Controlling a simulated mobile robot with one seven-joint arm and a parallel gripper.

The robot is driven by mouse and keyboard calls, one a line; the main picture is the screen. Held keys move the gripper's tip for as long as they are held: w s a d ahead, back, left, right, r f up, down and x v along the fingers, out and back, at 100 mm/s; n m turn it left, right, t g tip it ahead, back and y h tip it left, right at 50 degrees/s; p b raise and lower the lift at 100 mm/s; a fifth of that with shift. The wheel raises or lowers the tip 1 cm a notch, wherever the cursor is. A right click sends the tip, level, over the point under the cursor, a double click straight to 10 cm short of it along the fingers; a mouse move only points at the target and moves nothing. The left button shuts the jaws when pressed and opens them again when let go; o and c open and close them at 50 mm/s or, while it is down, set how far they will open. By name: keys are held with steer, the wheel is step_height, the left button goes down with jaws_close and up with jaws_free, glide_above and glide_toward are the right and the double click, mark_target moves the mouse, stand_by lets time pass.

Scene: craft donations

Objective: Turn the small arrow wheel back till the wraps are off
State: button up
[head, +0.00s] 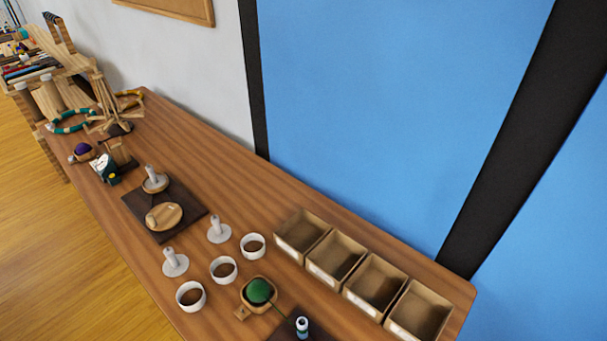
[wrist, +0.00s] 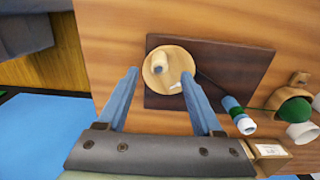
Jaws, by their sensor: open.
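The small arrow wheel (wrist: 168,74) is a round pale wooden disc with an upright peg and a small white arrow mark, on a dark board (wrist: 225,62) in the wrist view. A dark rod links it to a spool (wrist: 238,116) banded blue, white and green. The spool also shows in the head view (head: 302,325), where the wheel is out of frame. A green thread runs from the spool to a green ball (head: 259,291) in a wooden bowl (head: 243,312). My gripper (wrist: 159,74) is open, its fingertips near the wheel's two sides; contact is unclear. Individual wraps are too small to tell.
Several open boxes (head: 420,312) line the table's back right. White cups (head: 190,296) and white posts (head: 175,263) stand left of the bowl. Another dark board (head: 193,212) holds a wooden disc (head: 164,216) and a pegged disc (head: 155,183). Bare table lies behind that board.

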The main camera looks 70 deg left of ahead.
step_height(320, 180, down, 7)
steer(key=b, duration=0.6)
steer(key=shift+w+r, duration=0.1)
steer(key=shift+r, duration=0.05)
